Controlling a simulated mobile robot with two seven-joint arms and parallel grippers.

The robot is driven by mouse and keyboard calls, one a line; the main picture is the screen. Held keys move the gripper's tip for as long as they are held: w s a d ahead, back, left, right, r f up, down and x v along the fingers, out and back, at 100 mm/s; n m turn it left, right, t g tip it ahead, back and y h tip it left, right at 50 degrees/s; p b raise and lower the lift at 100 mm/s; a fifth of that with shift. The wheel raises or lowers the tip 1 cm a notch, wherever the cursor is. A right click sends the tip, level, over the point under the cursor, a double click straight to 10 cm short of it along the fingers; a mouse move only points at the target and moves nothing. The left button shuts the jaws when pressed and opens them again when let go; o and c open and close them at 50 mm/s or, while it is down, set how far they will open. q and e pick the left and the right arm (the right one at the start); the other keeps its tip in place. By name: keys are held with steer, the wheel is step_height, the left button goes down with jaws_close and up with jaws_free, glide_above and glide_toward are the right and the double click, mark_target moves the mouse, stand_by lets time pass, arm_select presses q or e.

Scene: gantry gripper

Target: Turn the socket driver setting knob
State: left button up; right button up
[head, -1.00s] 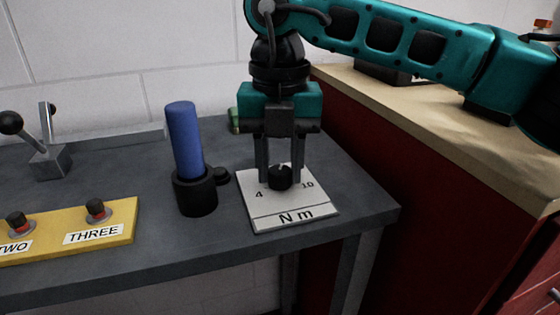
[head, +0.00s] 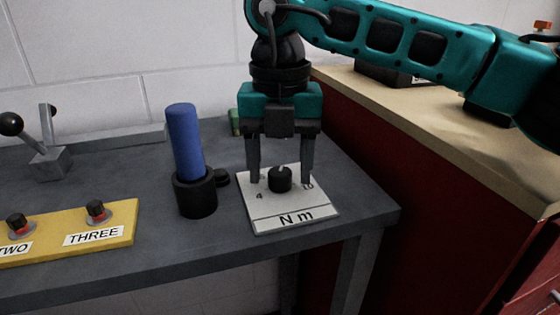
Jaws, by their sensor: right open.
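The black setting knob (head: 280,179) stands on a white plate (head: 287,207) marked "N m", with a 4 at its left and a partly covered 10 at its right. My right gripper (head: 281,181) points down over the plate. Its fingers are spread wide, one on each side of the knob, with a gap to it on both sides. The fingertips are low, close to the plate; I cannot tell whether they touch it. My left gripper is not in view.
A blue cylinder (head: 185,143) stands in a black holder (head: 196,194) left of the plate. A yellow panel (head: 128,225) with knobs and a lever (head: 40,150) are further left on the grey table (head: 150,262). A red cabinet with a beige top (head: 440,120) is at the right.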

mark_target(280, 172)
arm_select(q)
steer(key=p, duration=0.1)
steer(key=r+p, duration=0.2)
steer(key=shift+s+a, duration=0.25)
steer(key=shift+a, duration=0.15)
arm_select(e)
step_height(280, 172, up, 13)
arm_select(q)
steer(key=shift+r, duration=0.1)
